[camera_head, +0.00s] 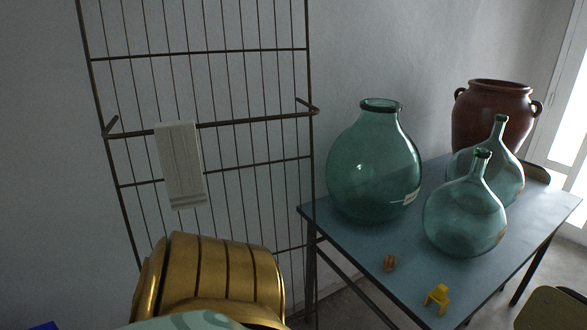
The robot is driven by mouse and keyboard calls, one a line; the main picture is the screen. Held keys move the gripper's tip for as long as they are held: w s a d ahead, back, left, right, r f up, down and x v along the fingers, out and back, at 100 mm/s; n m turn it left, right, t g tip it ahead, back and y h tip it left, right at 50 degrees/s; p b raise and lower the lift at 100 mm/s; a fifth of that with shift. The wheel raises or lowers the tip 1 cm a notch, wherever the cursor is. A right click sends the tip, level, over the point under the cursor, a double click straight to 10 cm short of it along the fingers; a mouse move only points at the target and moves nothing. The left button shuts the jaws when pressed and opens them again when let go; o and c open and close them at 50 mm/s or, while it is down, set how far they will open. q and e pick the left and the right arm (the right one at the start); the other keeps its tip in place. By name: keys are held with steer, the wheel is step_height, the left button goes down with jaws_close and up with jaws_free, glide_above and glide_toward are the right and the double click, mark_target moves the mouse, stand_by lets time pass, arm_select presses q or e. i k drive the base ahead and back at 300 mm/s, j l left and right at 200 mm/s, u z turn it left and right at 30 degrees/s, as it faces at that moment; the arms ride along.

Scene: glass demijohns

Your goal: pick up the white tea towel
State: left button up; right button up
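The white tea towel (181,166) hangs draped over the front rail of a dark metal rack, left of the middle of the head view. Its long front part hangs straight down, with faint stripes along it. Nothing is touching it apart from the rail. Neither my left nor my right gripper is in view.
The metal rack (206,52) stands against the grey wall. Right of it, a blue-topped table (345,236) holds green glass demijohns (372,165), a brown jar (490,112), a small orange-brown item (390,263) and a tiny yellow chair (438,298).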

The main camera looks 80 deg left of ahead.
mark_target(177, 143)
steer(key=u, duration=3)
